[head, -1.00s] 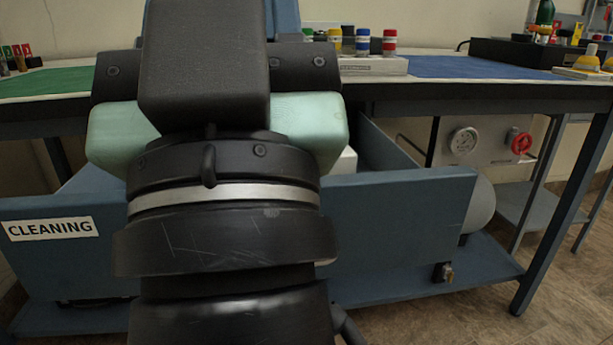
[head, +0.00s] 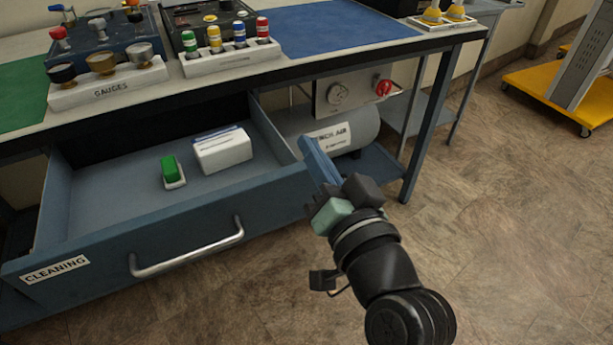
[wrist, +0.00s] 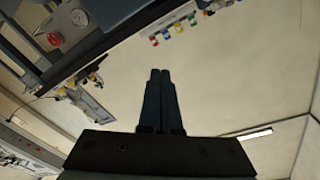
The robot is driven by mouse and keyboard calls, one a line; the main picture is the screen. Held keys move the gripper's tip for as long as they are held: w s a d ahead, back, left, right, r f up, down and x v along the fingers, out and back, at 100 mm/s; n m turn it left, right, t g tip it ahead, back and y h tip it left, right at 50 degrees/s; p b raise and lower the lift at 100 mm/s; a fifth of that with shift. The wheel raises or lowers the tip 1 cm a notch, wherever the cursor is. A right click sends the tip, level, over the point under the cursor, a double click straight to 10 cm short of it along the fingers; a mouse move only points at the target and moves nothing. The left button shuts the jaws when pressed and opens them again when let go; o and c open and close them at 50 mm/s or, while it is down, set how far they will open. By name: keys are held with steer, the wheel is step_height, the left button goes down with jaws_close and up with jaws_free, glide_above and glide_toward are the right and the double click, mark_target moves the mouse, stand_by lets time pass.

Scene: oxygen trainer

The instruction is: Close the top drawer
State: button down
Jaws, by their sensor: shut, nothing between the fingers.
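The top drawer (head: 190,222) is a blue drawer under the workbench, pulled out, with a "CLEANING" label at its left and a silver bar handle (head: 190,252) on its front. Inside lie a white box (head: 223,152) and a green-topped item (head: 172,172). My gripper (head: 311,148) is at the drawer's right front corner in the head view, with its blue fingers together and empty. I cannot tell whether it touches the drawer. In the wrist view the closed fingers (wrist: 159,85) point toward a pale wall or ceiling, and the drawer is not clearly seen.
The workbench top holds a gauge rack (head: 108,85) and a rack of coloured bottles (head: 232,58). A grey air tank (head: 352,125) lies right of the drawer near a table leg (head: 432,125). The floor at right is clear; a yellow cart (head: 550,100) stands farther back.

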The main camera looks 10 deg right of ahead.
steer(key=s+d+f+m+g+y+p, duration=0.1)
steer(key=s+d+f+m+g+p, duration=0.25)
steer(key=f, duration=0.55)
steer(key=m+t+p, duration=0.1)
steer(key=m+t, duration=0.2)
steer(key=m, duration=0.4)
glide_toward(293, 199)
steer(key=shift+n+y, duration=0.25)
steer(key=shift+y, duration=0.15)
steer(key=x, duration=0.6)
steer(key=shift+w+b, duration=0.4)
steer(key=shift+w, duration=0.05)
